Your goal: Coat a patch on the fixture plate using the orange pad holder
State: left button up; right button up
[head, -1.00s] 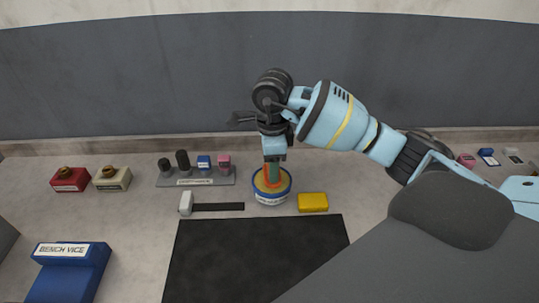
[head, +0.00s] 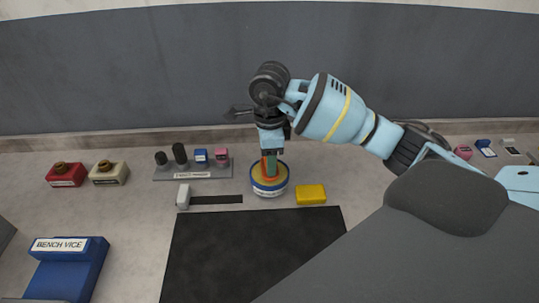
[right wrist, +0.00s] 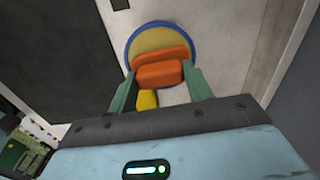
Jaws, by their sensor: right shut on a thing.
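My right gripper (head: 271,160) is shut on the orange pad holder (right wrist: 162,73), held between its two green fingers. The holder (head: 264,167) stands at the mouth of a round blue-rimmed tin (head: 269,191) with a yellowish inside. The tin also shows in the right wrist view (right wrist: 128,52), behind the holder. The pad's underside is hidden, so I cannot tell whether it touches the yellowish surface. A dark flat plate (head: 250,250) lies on the bench in front of the tin; I cannot tell whether it is the fixture plate. My left gripper is not in view.
A yellow block (head: 311,194) sits right of the tin. A white-headed tool with a dark strip (head: 183,197) lies to its left. Behind are a grey rack (head: 192,173), a red box (head: 66,174) and a cream box (head: 108,173). A blue bench vice (head: 70,272) stands front left.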

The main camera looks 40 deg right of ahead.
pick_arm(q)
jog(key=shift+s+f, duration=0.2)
pick_arm(e)
jog(key=shift+f, duration=0.55)
dwell(1.2)
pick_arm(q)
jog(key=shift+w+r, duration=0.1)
pick_arm(e)
jog(key=shift+r, duration=0.15)
jog(key=shift+r+p, duration=1.25)
jog(key=shift+r, duration=2.25)
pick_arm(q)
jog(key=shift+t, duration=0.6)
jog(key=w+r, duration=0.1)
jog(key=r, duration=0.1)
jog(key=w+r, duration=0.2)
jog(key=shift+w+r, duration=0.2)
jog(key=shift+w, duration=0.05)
pick_arm(e)
jog(key=shift+f, duration=0.1)
